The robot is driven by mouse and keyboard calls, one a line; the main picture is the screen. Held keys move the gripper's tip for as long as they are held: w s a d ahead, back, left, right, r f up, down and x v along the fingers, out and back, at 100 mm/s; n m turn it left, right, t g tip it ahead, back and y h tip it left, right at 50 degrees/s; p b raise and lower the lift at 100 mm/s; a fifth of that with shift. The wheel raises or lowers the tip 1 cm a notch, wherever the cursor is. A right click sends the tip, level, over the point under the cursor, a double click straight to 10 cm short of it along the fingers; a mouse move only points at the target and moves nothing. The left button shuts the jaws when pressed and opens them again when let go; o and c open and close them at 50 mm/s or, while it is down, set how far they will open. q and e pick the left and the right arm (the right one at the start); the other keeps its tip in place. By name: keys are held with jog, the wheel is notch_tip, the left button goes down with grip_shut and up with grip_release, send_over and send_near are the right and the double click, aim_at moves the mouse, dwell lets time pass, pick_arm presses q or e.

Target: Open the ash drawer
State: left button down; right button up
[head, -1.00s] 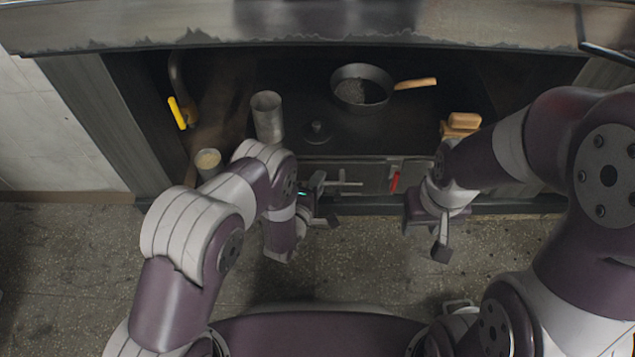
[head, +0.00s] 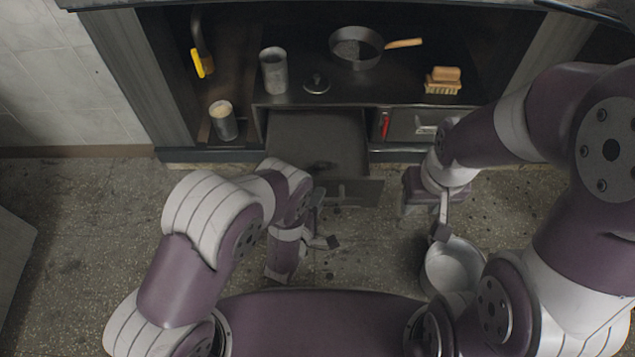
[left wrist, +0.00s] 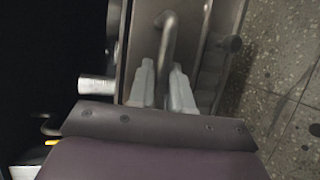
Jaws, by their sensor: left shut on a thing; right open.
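The ash drawer (head: 316,135) is a dark metal tray, pulled well out from the left bay of the grill's lower cabinet. A little dark residue lies near its front. My left gripper (head: 318,215) is at the drawer's front panel (head: 362,190). In the left wrist view its two fingers (left wrist: 163,88) close around the bar handle (left wrist: 167,45) on that panel. In the head view my own arm hides part of this grip. My right gripper (head: 424,216) is open and empty, right of the drawer front and apart from it.
On the shelf stand a pan (head: 357,48), a metal cup (head: 273,70), a round lid (head: 317,84) and a brush (head: 443,81). A can (head: 223,120) stands at left. A white bucket (head: 453,266) is on the floor below my right gripper. A closed door (head: 400,125) is right of the drawer.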

pick_arm(q)
jog(key=shift+s, duration=0.5)
pick_arm(e)
jog(key=shift+r, duration=0.2)
pick_arm(q)
jog(key=c, duration=1.1)
grip_release()
